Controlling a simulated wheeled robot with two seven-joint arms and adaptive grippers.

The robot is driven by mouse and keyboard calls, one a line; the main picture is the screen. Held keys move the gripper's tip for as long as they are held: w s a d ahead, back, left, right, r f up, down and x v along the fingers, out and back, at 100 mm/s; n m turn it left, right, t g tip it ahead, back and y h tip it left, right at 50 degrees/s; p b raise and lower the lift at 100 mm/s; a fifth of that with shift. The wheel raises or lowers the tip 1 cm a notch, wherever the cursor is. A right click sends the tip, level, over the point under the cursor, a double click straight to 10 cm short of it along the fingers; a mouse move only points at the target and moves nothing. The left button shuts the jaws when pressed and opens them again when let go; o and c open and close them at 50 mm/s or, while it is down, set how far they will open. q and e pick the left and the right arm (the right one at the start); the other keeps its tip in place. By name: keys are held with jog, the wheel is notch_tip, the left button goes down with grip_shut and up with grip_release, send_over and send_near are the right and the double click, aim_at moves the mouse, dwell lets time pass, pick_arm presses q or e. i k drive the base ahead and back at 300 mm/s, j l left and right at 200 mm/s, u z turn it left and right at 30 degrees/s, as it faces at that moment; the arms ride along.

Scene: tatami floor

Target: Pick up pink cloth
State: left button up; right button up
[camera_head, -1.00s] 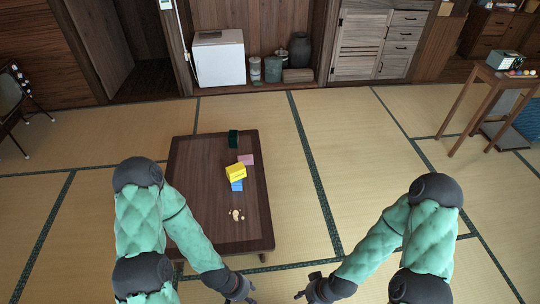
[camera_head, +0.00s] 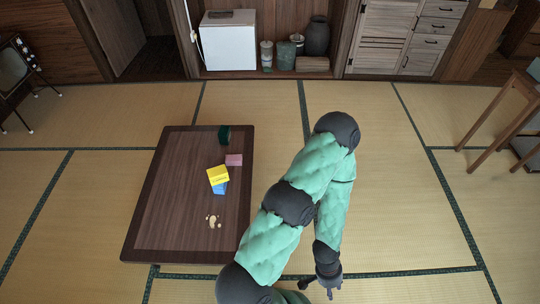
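The pink cloth (camera_head: 234,160) shows as a small, pink, block-like folded shape on the dark wooden low table (camera_head: 165,190). It lies toward the table's right side, just behind a yellow block (camera_head: 218,174). My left gripper (camera_head: 317,291) is at the bottom of the view, over the tatami to the right of the table and well apart from the cloth. Its dark fingers look spread, with nothing seen between them. My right gripper is not in view.
A blue block (camera_head: 220,187) sits by the yellow one. A dark green item (camera_head: 224,135) stands near the table's far edge, and small beige pieces (camera_head: 213,221) lie nearer. A wooden side table (camera_head: 515,108) stands at right.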

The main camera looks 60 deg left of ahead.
aim_at(231, 160)
jog(key=i+l+z, duration=0.1)
jog(key=i, duration=0.65)
jog(key=i+j+u, duration=0.1)
jog(key=i+u, duration=0.15)
jog(key=u, duration=0.15)
jog(key=i+u, duration=0.5)
jog(key=u, duration=0.25)
jog(key=i+u, duration=0.2)
jog(key=u, duration=0.15)
jog(key=i+j+u, duration=0.3)
jog(key=u, duration=0.15)
jog(key=i+j+u, duration=0.1)
jog(key=i+u, duration=0.35)
jog(key=i+l+u, duration=0.1)
jog(key=i+u, duration=0.35)
jog(key=i+l+u, duration=0.2)
jog(key=i+u, duration=0.3)
jog(key=i, duration=0.05)
